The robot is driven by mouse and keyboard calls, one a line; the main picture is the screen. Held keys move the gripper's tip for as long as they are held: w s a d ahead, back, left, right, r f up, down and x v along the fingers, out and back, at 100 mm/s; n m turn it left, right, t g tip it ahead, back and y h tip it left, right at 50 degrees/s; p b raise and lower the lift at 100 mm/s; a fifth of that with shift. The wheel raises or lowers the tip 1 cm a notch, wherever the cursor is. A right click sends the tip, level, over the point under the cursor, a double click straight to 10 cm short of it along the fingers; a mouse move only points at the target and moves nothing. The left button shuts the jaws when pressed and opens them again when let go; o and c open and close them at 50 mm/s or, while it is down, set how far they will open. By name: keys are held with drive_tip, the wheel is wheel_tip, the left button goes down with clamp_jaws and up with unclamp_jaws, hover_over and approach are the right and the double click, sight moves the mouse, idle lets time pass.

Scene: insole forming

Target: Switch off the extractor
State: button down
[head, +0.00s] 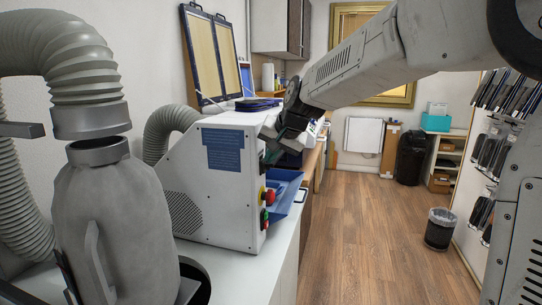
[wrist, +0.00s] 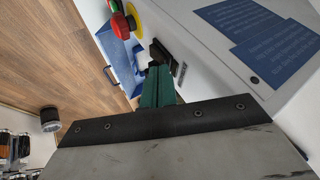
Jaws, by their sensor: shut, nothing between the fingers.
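A white machine (head: 207,170) with a blue label stands on the counter, a grey hose behind it. Its front edge carries a red knob on yellow (head: 268,196) and red and green buttons (head: 264,218) below. The red knob also shows in the wrist view (wrist: 122,25). My gripper (head: 272,150) is at the machine's upper front, partly hidden by it. In the wrist view its green fingers (wrist: 157,85) are shut and empty, tips close to a black part (wrist: 161,56) on the machine; I cannot tell if they touch. Which unit is the extractor is not marked legibly.
A grey canister (head: 112,225) with a thick ribbed hose (head: 70,55) above it stands at the near left. A blue tray (head: 285,190) juts from the machine's front. A bin (head: 440,230) stands on the wooden floor, which is open in the middle.

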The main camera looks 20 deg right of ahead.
drive_tip(key=d+v, duration=0.1)
drive_tip(key=v, duration=1.1)
drive_tip(key=shift+d, duration=0.2)
drive_tip(key=shift+f, duration=0.15)
drive_tip(key=s+f+n+g, duration=0.1)
drive_tip(key=s+f+g, duration=0.1)
drive_tip(key=s+f, duration=0.4)
drive_tip(key=s+d+f+n+g+h, duration=0.1)
drive_tip(key=s+f, duration=0.5)
drive_tip(key=s, duration=1.1)
drive_tip(key=s+f+n+g+h, duration=0.1)
drive_tip(key=s+f+n+g, duration=0.2)
drive_tip(key=s+f, duration=0.3)
drive_tip(key=s, duration=0.5)
drive_tip(key=shift+s+d, duration=0.15)
drive_tip(key=shift+d, duration=0.2)
